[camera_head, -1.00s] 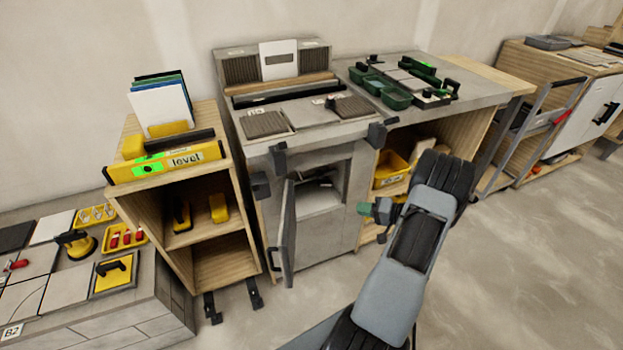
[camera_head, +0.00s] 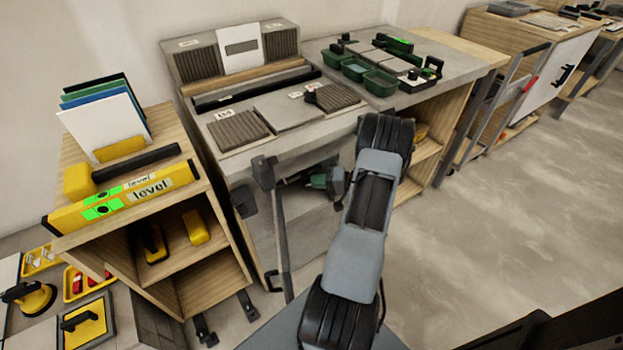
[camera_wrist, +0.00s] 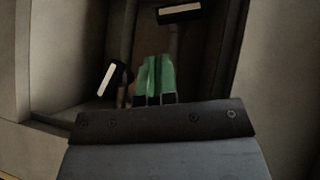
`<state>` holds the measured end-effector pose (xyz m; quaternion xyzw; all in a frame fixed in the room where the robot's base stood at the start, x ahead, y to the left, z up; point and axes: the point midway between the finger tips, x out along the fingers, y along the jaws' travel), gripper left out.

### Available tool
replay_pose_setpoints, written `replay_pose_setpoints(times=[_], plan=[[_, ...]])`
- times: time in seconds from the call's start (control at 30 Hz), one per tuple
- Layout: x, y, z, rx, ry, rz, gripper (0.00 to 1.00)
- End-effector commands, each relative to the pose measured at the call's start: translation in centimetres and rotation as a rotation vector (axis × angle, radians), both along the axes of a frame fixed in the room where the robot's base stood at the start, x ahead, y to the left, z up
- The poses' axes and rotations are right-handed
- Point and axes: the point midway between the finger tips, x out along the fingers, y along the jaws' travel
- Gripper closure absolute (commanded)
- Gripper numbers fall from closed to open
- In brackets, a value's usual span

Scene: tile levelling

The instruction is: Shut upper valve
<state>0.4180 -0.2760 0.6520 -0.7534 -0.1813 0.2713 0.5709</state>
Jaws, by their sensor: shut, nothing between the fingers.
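My gripper (camera_head: 312,180) is at the opening of the grey cabinet (camera_head: 318,232), below the worktop. Its green fingers (camera_wrist: 155,80) are together and empty in the wrist view. Inside the cabinet, the wrist view shows two dark valve handles with pale faces on upright pipes. The upper handle (camera_wrist: 180,12) is nearly level, beyond and right of my fingertips. The lower handle (camera_wrist: 107,78) is tilted, left of my fingers and apart from them in the picture. The head view hides both valves.
The cabinet door (camera_head: 282,220) stands open, just left of my gripper. A wooden shelf unit (camera_head: 215,285) with a yellow level (camera_head: 125,197) is to the left. The worktop (camera_head: 275,150) lies above the opening. Open floor (camera_head: 500,230) is on the right.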

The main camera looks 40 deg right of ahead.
Motion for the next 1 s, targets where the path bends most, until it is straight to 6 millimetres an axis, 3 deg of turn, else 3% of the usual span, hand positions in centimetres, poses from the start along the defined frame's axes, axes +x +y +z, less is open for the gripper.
replay_pose_setpoints(times=[0.5, 1.0], plan=[[5.4, 3.7, -1.5, 0.0, 0.0, -0.01, 1.0], [6.2, 4.3, -1.6, 0.001, -0.001, -0.009, 1.0]])
